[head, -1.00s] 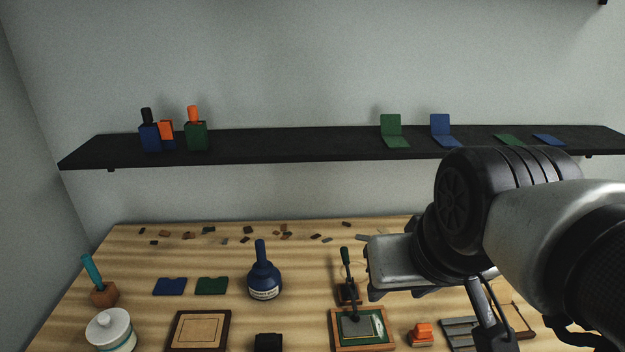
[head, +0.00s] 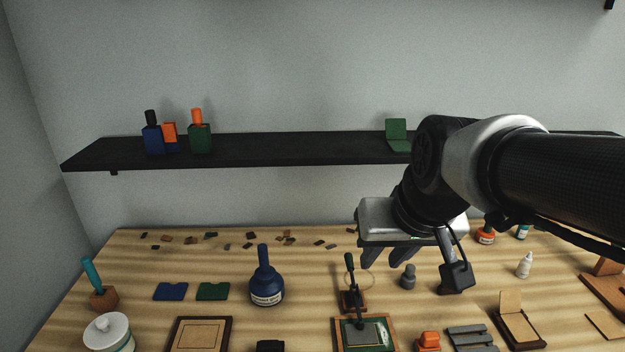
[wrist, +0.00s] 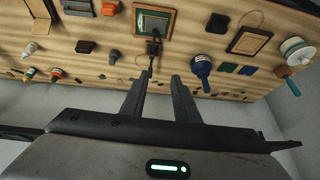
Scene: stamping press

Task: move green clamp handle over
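The clamp handle (head: 350,263) has a dark green grip on a thin black lever. It stands nearly upright on a brown base (head: 342,300) behind a framed green plate (head: 385,322). In the wrist view, the lever (wrist: 151,66) appears just ahead of my left fingertip. My gripper (head: 384,258) is above the table, just right of the handle in the head view. In the wrist view, my gripper (wrist: 158,80) has its fingers spread with nothing between them. I cannot tell whether a finger touches the handle.
A blue bottle (head: 266,288) stands left of the handle. A dark grey knob (head: 408,277) and an orange block (head: 428,341) are to its right. Scattered small chips lie behind. A black shelf (head: 290,148) holding bottles and folded cards spans the wall above.

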